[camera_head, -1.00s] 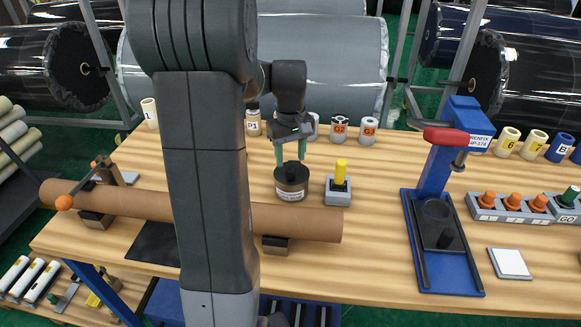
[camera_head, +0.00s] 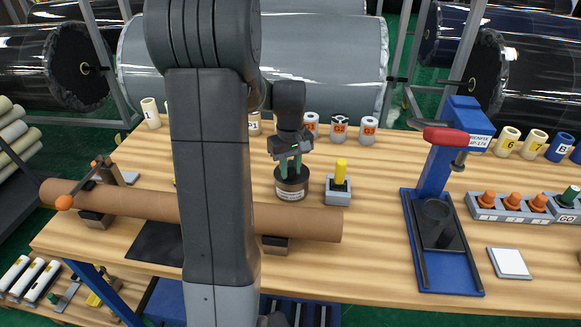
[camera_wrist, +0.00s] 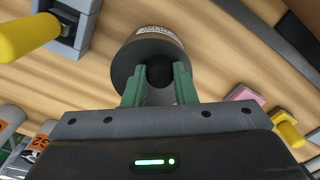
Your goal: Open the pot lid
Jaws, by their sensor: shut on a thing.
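The pot (camera_head: 291,190) is a small brown cylinder with a white label and a dark lid (camera_head: 291,174), standing upright on the wooden table. In the wrist view the dark lid (camera_wrist: 133,62) has a round black knob (camera_wrist: 159,76). My gripper (camera_head: 291,168) points down over the pot from above. Its green fingers, also in the wrist view (camera_wrist: 160,86), are shut on the knob, one on each side. The lid appears to sit on the pot; I cannot see any gap between them.
A grey block with a yellow peg (camera_head: 340,184) stands just right of the pot. A long brown tube (camera_head: 300,223) lies on supports in front. A blue press with a red handle (camera_head: 440,170) stands further right. Several labelled small rolls (camera_head: 339,128) line the back.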

